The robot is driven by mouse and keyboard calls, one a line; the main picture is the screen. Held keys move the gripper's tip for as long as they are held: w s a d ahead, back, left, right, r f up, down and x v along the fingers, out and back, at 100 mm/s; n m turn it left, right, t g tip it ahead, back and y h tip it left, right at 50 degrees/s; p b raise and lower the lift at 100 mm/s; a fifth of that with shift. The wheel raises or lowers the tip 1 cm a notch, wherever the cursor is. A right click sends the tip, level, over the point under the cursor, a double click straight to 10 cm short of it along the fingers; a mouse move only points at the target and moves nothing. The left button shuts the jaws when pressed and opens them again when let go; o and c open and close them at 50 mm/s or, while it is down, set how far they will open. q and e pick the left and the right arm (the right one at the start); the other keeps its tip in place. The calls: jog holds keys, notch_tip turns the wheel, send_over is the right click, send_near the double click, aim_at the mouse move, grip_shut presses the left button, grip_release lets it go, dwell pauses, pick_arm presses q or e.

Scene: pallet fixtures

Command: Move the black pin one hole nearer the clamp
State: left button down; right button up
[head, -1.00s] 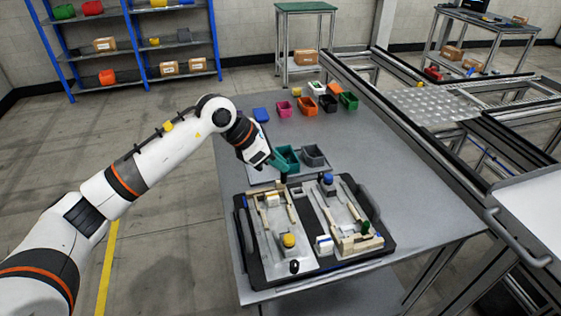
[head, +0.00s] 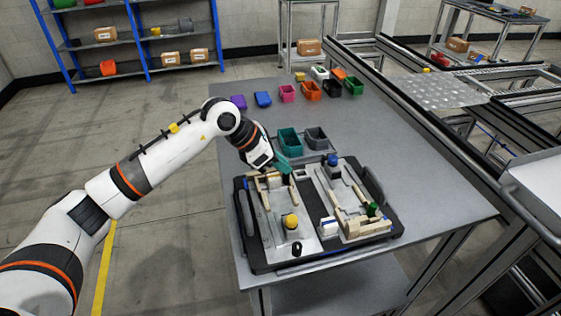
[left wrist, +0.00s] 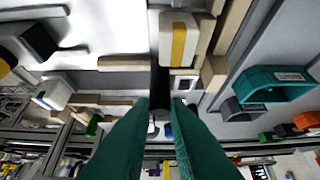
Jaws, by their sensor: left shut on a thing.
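My left gripper (head: 288,170) is over the back edge of the left fixture plate (head: 303,240). In the left wrist view its teal fingers (left wrist: 160,103) are closed on a dark cylinder, the black pin (left wrist: 160,85). The pin's lower end lies among pale wooden bars, and I cannot tell whether it sits in a hole. A white block with a yellow band (left wrist: 178,40) is close beside it. I cannot make out which part is the clamp. My right gripper is out of view.
The black tray (head: 257,267) also carries a right fixture with a blue knob (head: 332,159) and a green pin (head: 372,209). Teal (head: 290,140) and grey (head: 316,137) bins stand just behind. The table's right side (head: 430,190) is clear.

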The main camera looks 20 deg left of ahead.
pick_arm(q)
jog(key=shift+f, duration=0.25)
jog(key=shift+f+b, duration=0.75)
jog(key=shift+b, duration=0.1)
jog(key=c, duration=1.3)
grip_release()
jog(key=shift+r, duration=0.1)
jog(key=b+v, duration=0.1)
jog(key=v, duration=1.1)
